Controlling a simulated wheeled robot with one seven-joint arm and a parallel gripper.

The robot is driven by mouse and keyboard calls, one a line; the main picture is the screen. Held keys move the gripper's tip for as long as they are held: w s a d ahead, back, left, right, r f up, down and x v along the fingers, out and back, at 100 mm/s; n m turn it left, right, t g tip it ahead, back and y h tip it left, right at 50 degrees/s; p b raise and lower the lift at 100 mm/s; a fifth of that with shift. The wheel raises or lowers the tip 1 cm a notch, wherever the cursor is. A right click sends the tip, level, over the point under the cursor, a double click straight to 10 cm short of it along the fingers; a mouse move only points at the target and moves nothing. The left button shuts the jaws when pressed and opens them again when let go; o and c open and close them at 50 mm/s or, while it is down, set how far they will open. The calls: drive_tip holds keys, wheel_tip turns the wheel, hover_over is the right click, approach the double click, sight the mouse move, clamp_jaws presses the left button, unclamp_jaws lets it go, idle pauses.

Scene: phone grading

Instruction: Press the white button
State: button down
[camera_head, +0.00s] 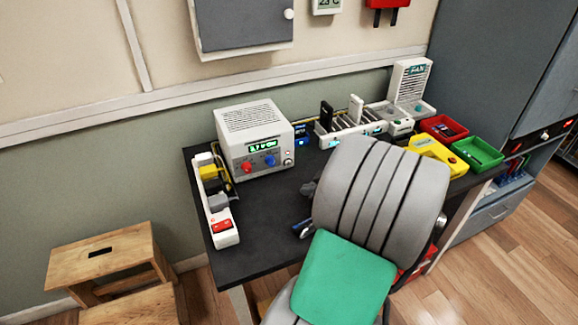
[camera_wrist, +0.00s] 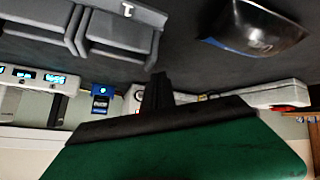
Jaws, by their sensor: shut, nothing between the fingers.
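A white bench unit (camera_head: 254,140) with a green display, a red knob (camera_head: 247,167) and a blue knob (camera_head: 270,160) stands on the dark table's left part. A small pale round part (camera_head: 288,162), perhaps the white button, sits at the lower right of its front. My grey arm with a green panel covers the table's middle in the head view, and I cannot make out the fingertips there. In the wrist view my gripper (camera_wrist: 157,82) is shut and empty, its dark fingers pointing across the table. My green gripper body hides much of what lies beyond it.
A white power strip (camera_head: 217,215) with plugs and a red switch lies left of the unit. A small blue-screened device (camera_head: 302,136), a slotted phone rack (camera_head: 345,124), a red tray (camera_head: 444,127) and a green tray (camera_head: 478,153) stand rightward. A wooden step stool (camera_head: 100,255) is at lower left.

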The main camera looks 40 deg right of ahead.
sight(288, 163)
drive_tip(key=w, duration=0.2)
drive_tip(key=w+d, duration=0.1)
drive_tip(key=w, duration=0.1)
drive_tip(key=w+d, duration=0.1)
drive_tip(key=w, duration=0.2)
drive_tip(key=shift+f, duration=0.1)
drive_tip(key=shift+w+d, duration=0.2)
drive_tip(key=shift+w, duration=0.55)
drive_tip(key=shift+w+b, duration=0.1)
drive_tip(key=shift+b, duration=0.3)
idle(1.1)
drive_tip(key=shift+w+d, duration=0.1)
drive_tip(key=shift+w, duration=0.2)
drive_tip(key=shift+w+d+b, duration=0.15)
drive_tip(key=shift+w+b, duration=0.2)
drive_tip(key=shift+w, duration=0.1)
idle(0.6)
drive_tip(key=shift+s, duration=0.15)
drive_tip(key=shift+s+a, duration=0.25)
drive_tip(key=shift+s, duration=0.45)
